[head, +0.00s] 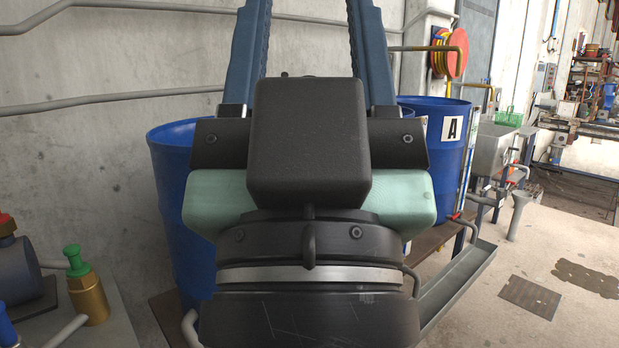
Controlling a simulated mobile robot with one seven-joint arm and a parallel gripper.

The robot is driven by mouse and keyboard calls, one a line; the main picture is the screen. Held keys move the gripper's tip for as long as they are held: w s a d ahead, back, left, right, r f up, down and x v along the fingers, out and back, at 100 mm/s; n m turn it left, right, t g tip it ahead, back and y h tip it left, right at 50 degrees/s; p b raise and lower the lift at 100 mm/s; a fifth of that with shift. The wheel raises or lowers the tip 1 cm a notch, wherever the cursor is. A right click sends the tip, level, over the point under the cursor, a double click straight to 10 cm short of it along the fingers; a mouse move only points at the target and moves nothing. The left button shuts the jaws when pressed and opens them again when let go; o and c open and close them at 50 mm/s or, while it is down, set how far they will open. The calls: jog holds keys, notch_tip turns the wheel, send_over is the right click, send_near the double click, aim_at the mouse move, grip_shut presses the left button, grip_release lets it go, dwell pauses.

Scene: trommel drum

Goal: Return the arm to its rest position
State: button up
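My gripper (308,30) fills the middle of the head view, seen from behind and pointing up the picture. Its body is black with pale green sides, above a black wrist with a metal ring. Two long blue fingers stand wide apart at the ends of a dark crossbar. Their tips are cut off by the top edge. The rest of my arm is mostly out of view.
A blue drum (172,215) stands behind my gripper at the left, partly hidden. Another blue drum (448,165), marked A, stands at the right. Brass and grey fittings (88,295) sit at the lower left. Pipes run along the concrete wall (80,130). Open floor (500,255) lies at the right.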

notch_tip(320, 180, up, 22)
jog(key=p, duration=2)
jog(key=shift+r, duration=0.15)
